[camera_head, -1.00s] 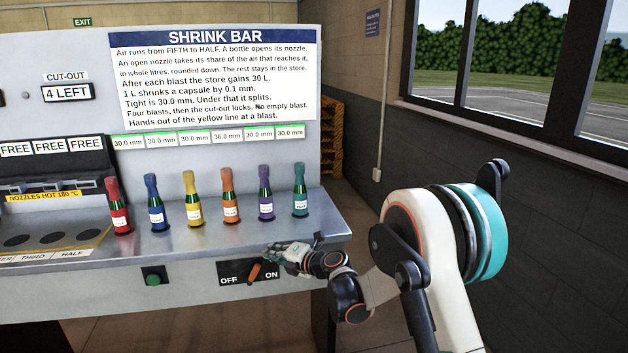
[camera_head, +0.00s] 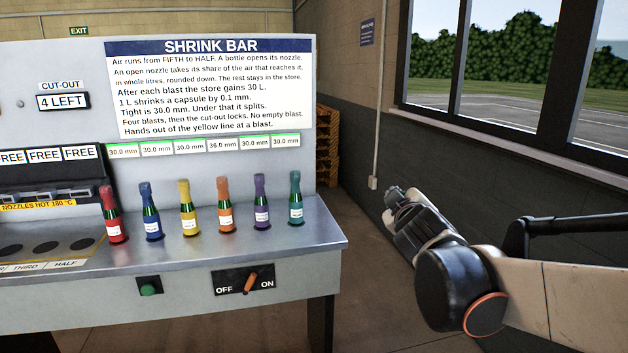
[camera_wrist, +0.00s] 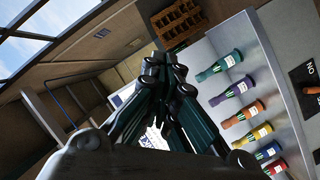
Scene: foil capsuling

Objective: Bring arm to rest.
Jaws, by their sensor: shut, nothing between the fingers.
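My gripper (camera_head: 393,194) is raised to the right of the machine's bench, well clear of it, in front of the dark lower wall. In the wrist view my gripper (camera_wrist: 163,62) has its fingers drawn together with nothing between them. The rotary switch (camera_head: 250,283) on the bench front stands nearly upright, leaning slightly right, between OFF and ON labels. No part of my arm touches the switch or the bottles.
Several foil-topped bottles stand in a row on the bench, from a red one (camera_head: 112,215) to a teal one (camera_head: 295,205). A green button (camera_head: 149,288) is on the bench front. Pallets (camera_head: 326,150) stand behind. The cut-out display (camera_head: 62,101) reads 4 LEFT.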

